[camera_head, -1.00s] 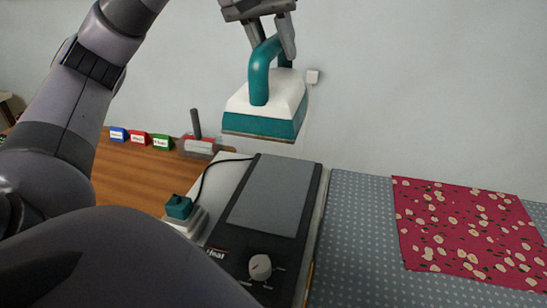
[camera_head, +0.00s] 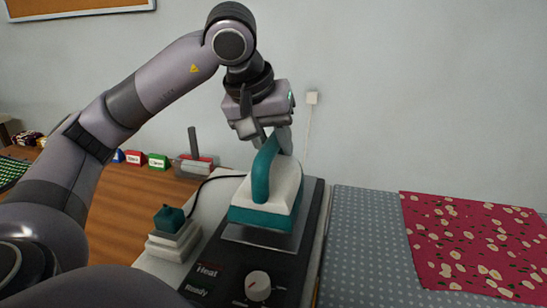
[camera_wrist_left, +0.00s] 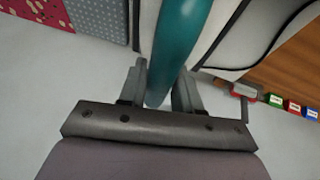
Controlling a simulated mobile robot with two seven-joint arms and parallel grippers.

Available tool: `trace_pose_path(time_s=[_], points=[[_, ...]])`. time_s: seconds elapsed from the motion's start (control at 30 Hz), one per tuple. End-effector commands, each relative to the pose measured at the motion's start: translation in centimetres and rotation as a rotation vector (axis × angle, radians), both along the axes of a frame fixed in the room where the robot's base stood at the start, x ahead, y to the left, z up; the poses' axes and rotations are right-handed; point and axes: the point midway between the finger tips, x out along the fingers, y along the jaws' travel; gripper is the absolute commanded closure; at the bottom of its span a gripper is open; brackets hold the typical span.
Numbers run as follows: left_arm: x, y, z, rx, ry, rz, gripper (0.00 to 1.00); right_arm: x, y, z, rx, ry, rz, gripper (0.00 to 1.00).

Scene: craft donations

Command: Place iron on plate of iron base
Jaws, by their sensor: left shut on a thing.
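The iron (camera_head: 268,200) is white and teal with a teal arched handle. My left gripper (camera_head: 270,140) is shut on the handle from above. In the left wrist view the teal handle (camera_wrist_left: 178,45) lies between the two fingers (camera_wrist_left: 160,92). The iron is upright over the grey plate of the black iron base (camera_head: 228,255). Its sole looks on or very close to the plate; I cannot tell whether it touches. The iron covers most of the plate, and a strip of plate (camera_head: 262,238) shows in front. My right gripper does not show.
A knob (camera_head: 258,284) sits at the base's front. A teal-topped plug block (camera_head: 172,230) with a black cable stands to its left. A grey dotted mat (camera_head: 365,240) and a red flowered cloth (camera_head: 475,245) lie to the right. Small coloured boxes (camera_head: 136,157) stand at the back left.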

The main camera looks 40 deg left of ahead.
Motion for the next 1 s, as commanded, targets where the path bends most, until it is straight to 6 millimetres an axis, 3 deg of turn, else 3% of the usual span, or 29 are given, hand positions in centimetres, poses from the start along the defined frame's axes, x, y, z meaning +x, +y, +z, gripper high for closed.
trace_pose_path(time_s=[0.2,0.57,0.6,0.67,1.0], points=[[0.0,0.1,-2.2,0.000,-0.007,0.002,1.00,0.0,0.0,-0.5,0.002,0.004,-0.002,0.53],[0.1,0.0,-2.5,-0.001,-0.007,0.001,1.00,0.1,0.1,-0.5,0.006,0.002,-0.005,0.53],[0.0,0.0,-2.7,0.001,0.001,0.000,0.61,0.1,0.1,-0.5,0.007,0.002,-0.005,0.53],[0.0,0.0,-2.6,0.001,0.001,0.000,0.42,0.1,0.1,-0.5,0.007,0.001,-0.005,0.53],[0.0,0.0,-2.4,0.001,0.001,0.000,0.42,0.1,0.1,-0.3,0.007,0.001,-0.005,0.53]])
